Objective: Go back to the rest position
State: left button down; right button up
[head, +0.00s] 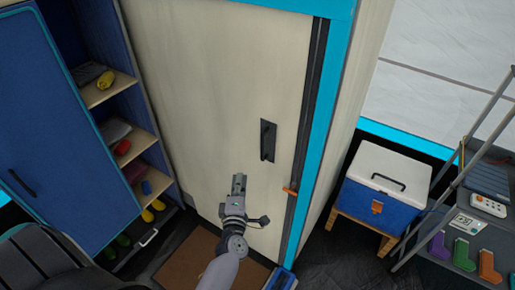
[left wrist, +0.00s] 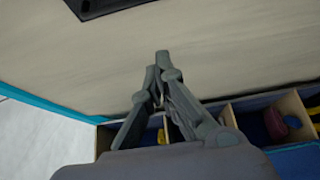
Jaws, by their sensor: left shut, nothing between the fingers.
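My left gripper (head: 239,182) is in front of the pale cabinet door (head: 215,80), below and left of its black handle (head: 267,140). The gripper is shut and empty, and it is apart from the handle. In the left wrist view, the gripper's fingers (left wrist: 160,62) meet at their tips against the pale door panel (left wrist: 220,50), with the dark handle (left wrist: 100,5) at the top edge. My right gripper is not in either view.
A blue cabinet (head: 50,120) and open shelves (head: 140,140) with small items stand on the left. A blue and white cooler (head: 385,185) sits on a wooden stool at right, beside a metal rack (head: 450,240). A brown mat (head: 190,262) lies on the floor below the door.

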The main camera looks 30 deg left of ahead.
pick_arm(q)
jog(key=s+d+f+m+g+h+b, duration=0.1)
jog(key=s+d+f+m+g+h, duration=0.25)
jog(key=f, duration=0.65)
jog(key=s+d+f+m+g+h, duration=0.1)
jog(key=s+d+f+m+h, duration=0.1)
jog(key=s+d+f+m, duration=0.6)
jog(key=s+d+f+m+g+h+b, duration=0.1)
jog(key=s+f+m+g+h, duration=0.2)
jog(key=f, duration=0.9)
jog(key=s+a+f+m+g, duration=0.1)
jog(key=s+f, duration=0.4)
jog(key=s, duration=0.5)
jog(key=s+a+f+m+g, duration=0.2)
jog(key=s+f+m+g, duration=0.2)
jog(key=s, duration=0.5)
jog(key=s+a+f+m+g, duration=0.1)
jog(key=s+f+m+g, duration=0.1)
jog(key=s+f+m, duration=0.4)
jog(key=s+f+b, duration=0.1)
jog(key=s, duration=0.3)
jog(key=shift+s+a+f+g+y, duration=0.15)
jog(key=shift+s+f+g+y, duration=0.05)
jog(key=shift+s+g+y, duration=0.15)
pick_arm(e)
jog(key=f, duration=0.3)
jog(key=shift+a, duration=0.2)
